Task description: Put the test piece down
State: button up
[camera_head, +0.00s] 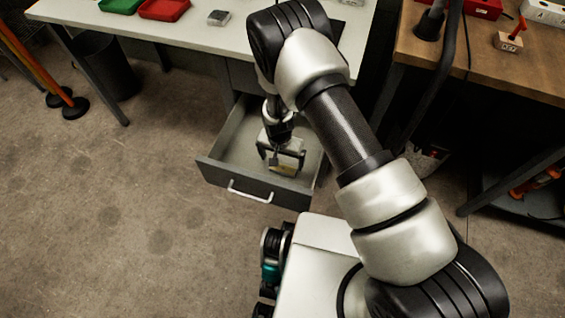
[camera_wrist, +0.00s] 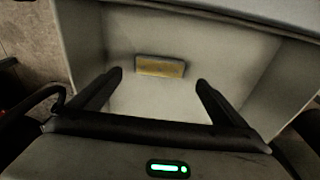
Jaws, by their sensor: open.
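The test piece (camera_wrist: 160,66) is a small flat block with a yellowish face. It lies in the open drawer (camera_wrist: 250,65), and in the wrist view it shows between and beyond my two fingertips, apart from both. My gripper (camera_wrist: 160,82) is open and empty, with its fingers spread wider than the piece. In the head view my gripper (camera_head: 284,158) is down inside the drawer (camera_head: 232,184), and a bit of yellow shows by it. My gripper hides most of the piece there.
The drawer hangs open under a light workbench (camera_head: 190,38) with green (camera_head: 120,5) and red (camera_head: 163,8) trays. A wooden bench (camera_head: 500,60) stands at the right. A dark bin (camera_head: 107,65) stands under the light bench.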

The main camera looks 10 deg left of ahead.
jog(key=w+d+r, duration=0.1)
jog(key=d+r, duration=0.2)
jog(key=r, duration=0.9)
jog(key=w+d+r+t+y, duration=0.1)
jog(key=d+r, duration=0.3)
jog(key=r, duration=0.8)
jog(key=w+d+r, duration=0.2)
jog(key=d+r, duration=0.1)
jog(key=r, duration=0.9)
jog(key=s+d+r+t, duration=0.2)
jog(key=s+d+r, duration=0.5)
jog(key=d+r, duration=0.45)
jog(key=s+d+r, duration=0.3)
jog(key=s, duration=0.3)
jog(key=s+d+r+t+h, duration=0.1)
jog(key=s+d+r, duration=0.2)
jog(key=s, duration=0.4)
jog(key=shift+r+n+p, duration=0.4)
jog(key=shift+r, duration=0.1)
jog(key=shift+a, duration=0.1)
